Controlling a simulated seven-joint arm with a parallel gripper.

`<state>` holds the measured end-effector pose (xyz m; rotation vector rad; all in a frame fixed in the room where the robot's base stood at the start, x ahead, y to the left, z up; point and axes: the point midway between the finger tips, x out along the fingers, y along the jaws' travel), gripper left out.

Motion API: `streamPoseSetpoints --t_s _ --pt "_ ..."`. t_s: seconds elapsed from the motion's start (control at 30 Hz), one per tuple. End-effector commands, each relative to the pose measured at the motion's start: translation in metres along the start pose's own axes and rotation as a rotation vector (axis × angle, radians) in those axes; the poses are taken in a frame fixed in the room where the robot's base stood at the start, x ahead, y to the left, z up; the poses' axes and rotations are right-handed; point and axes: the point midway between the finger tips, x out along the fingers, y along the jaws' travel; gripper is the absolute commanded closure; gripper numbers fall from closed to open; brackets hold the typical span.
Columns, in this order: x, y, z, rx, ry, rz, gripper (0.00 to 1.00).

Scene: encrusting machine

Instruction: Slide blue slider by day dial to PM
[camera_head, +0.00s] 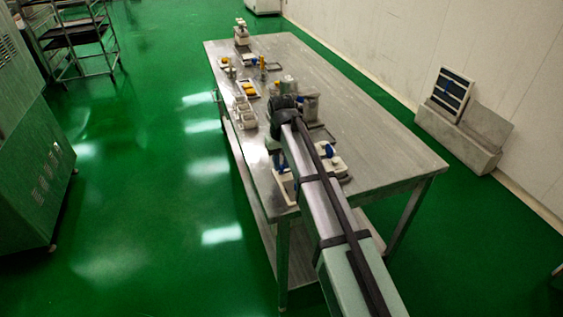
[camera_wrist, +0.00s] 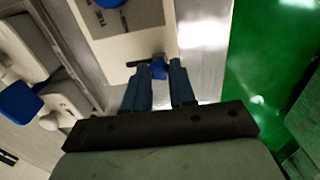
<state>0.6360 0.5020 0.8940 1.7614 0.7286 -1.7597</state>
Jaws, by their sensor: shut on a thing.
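In the wrist view, a blue slider (camera_wrist: 158,68) sits at the right end of a thin dark slot in a pale panel (camera_wrist: 125,58). My gripper (camera_wrist: 159,80) has its two blue fingers on either side of the slider and is shut on it. A round blue dial (camera_wrist: 110,2) on a grey plate is partly cut off at the top edge. Its markings are too small to read. In the head view my arm covers much of the near part of the table, and my gripper cannot be made out clearly.
A metal table (camera_head: 380,160) carries several small devices and trays along its left side. A blue knob on a pale device (camera_wrist: 18,100) is left of my gripper in the wrist view. The right half of the tabletop is clear. Green floor (camera_wrist: 262,55) lies beyond the table edge.

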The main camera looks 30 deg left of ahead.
Motion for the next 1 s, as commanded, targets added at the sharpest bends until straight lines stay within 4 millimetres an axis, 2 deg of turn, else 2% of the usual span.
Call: streamPoseSetpoints --t_s 0.47,0.8,1.0 --pt "0.0 0.001 0.0 0.0 0.0 0.0 1.0" --pt "0.0 0.04 0.0 0.001 -0.001 0.0 1.0" --pt "0.0 0.042 0.0 0.0 -0.001 0.003 1.0"
